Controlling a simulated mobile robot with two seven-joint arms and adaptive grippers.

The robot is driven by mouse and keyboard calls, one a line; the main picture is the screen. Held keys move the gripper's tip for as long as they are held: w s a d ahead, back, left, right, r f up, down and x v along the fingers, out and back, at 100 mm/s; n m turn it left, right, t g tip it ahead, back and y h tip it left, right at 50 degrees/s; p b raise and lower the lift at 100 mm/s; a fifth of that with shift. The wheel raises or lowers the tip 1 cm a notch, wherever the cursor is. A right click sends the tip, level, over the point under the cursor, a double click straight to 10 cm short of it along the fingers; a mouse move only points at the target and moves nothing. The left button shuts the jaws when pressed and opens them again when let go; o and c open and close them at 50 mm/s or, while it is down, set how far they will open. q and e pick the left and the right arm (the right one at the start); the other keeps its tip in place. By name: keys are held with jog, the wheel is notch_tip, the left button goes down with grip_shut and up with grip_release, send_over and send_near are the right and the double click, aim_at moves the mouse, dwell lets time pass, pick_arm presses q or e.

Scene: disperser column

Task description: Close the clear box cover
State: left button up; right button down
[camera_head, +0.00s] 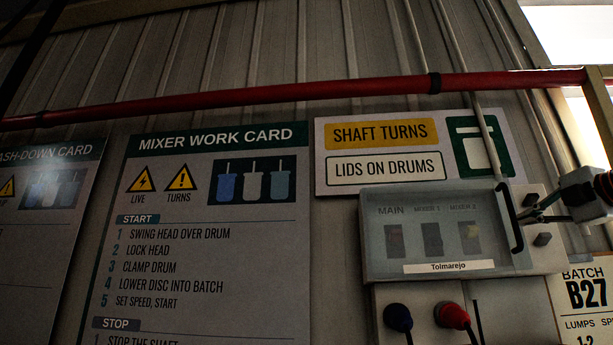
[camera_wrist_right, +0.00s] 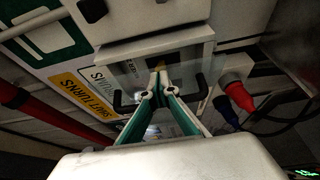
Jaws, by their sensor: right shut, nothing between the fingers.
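The clear box cover (camera_head: 400,262) lies in front of the switches of a grey wall box, marked MAIN, MIXER 1 and MIXER 2. Its black handle (camera_head: 510,217) stands along the right edge. I cannot tell whether the cover sits flush or slightly ajar. My right gripper (camera_head: 526,215) comes in from the right, its fingertips close to the handle; contact is unclear. In the right wrist view the closed fingers (camera_wrist_right: 157,80) point at the cover, with part of the handle (camera_wrist_right: 127,107) showing beside them. The fingers are shut and empty. My left gripper is out of view.
Blue (camera_head: 398,317) and red (camera_head: 452,316) plugs hang below the box. A red pipe (camera_head: 250,95) crosses the wall above. A shaft sign (camera_head: 320,160) and a mixer work card (camera_head: 215,290) are on the wall to the left. A batch card (camera_head: 590,275) is at the right.

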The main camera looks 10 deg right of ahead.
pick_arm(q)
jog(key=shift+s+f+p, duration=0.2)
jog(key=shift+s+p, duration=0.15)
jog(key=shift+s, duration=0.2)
pick_arm(e)
jog(key=shift+w+d, duration=0.35)
jog(key=shift+w, duration=0.25)
jog(key=shift+w+d, duration=0.35)
jog(key=shift+w, duration=0.25)
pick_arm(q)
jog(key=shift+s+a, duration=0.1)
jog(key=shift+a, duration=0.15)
pick_arm(e)
jog(key=shift+a, duration=0.1)
